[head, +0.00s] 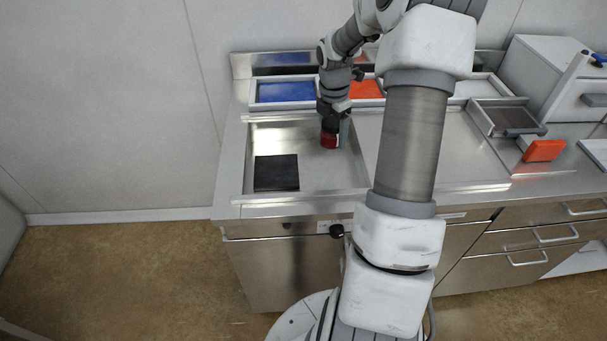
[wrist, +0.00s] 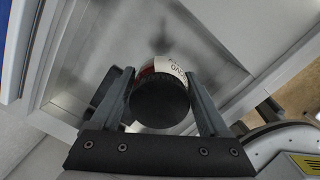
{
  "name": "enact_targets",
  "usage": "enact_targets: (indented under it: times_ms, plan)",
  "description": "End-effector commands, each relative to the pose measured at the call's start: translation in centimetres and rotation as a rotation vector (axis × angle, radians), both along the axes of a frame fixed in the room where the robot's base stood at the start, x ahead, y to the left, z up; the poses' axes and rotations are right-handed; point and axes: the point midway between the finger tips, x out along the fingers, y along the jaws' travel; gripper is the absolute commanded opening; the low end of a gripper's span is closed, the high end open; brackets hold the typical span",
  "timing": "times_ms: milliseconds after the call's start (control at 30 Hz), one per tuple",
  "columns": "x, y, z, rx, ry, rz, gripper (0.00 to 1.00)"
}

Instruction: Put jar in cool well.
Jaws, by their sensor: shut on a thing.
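The jar (head: 328,141) is red with a black lid and sits at the end of my arm, over the right part of the sunken steel basin. My gripper (head: 331,125) is shut on it from above. In the wrist view, the jar (wrist: 159,104) shows its round dark lid and a red and white label between the two fingers. I cannot tell whether its base touches the basin floor. A blue-floored well (head: 286,92), by its colour likely the cool well, lies behind the basin to the left, with nothing visible in it.
The steel basin (head: 315,180) holds a flat black square (head: 276,173) at its front left. An orange-red well (head: 366,89) is right of the blue one, partly behind my arm. A grey tray (head: 515,118), an orange block (head: 544,150) and a white box (head: 541,75) stand at right.

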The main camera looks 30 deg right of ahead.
Motion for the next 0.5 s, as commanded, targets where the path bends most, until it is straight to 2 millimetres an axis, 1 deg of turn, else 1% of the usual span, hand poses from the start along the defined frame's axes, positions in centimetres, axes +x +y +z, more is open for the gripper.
enact_targets:
  times_ms: [33, 100, 200, 300, 400, 467, 500]
  plan:
    - [-0.2, -1.0, -0.3, -0.003, 0.003, 0.041, 0.00]
    - [-0.4, -1.9, -0.5, -0.009, 0.009, 0.098, 0.00]
    - [-0.7, -2.9, -0.7, -0.013, 0.017, 0.162, 0.00]
    - [-0.9, -3.5, -0.9, -0.016, 0.020, 0.201, 0.00]
    - [-1.2, -3.2, -1.3, -0.017, 0.023, 0.218, 0.00]
    - [-1.5, -2.4, -1.8, -0.017, 0.025, 0.223, 0.00]
    - [-1.8, -1.7, -2.3, -0.017, 0.024, 0.224, 0.00]
